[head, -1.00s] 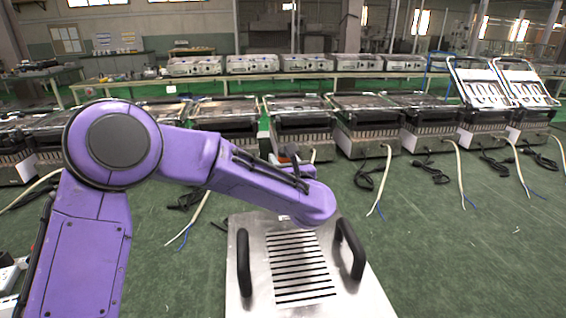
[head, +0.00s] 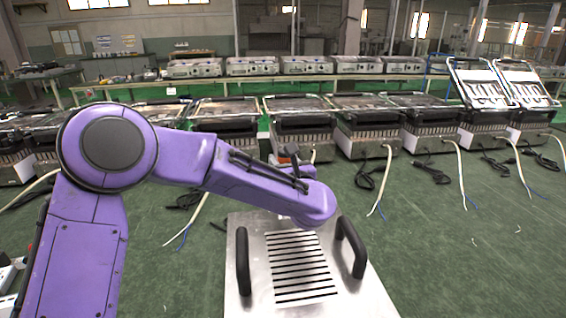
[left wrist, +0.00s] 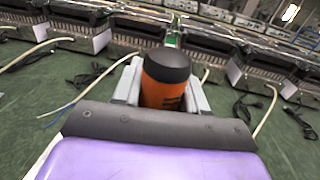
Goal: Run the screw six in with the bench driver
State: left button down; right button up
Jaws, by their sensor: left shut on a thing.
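My left gripper (left wrist: 162,78) shows in the left wrist view, shut on an orange driver with a black rounded end (left wrist: 168,66). The driver's tip is hidden, and the screw six is not visible. In the head view my purple left arm reaches over the far edge of a brushed metal panel (head: 258,292); its wrist hides most of the gripper and driver. The panel has a row of dark slots and two black handles (head: 243,262). I cannot tell whether the driver touches anything. My right gripper is not in view.
The panel rests on the green work surface (head: 450,260). A row of grill units (head: 368,125) with loose white and black cords (head: 383,185) stands behind it. Two units at the right have raised lids (head: 480,85). The surface right of the panel is mostly clear.

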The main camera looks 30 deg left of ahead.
pick_arm(q)
jog(key=shift+f+b, duration=0.3)
jog(key=shift+b, duration=0.2)
dwell(1.1)
jog(key=shift+r, duration=0.1)
jog(key=shift+r+p, duration=1.1)
jog(key=shift+r, duration=1.4)
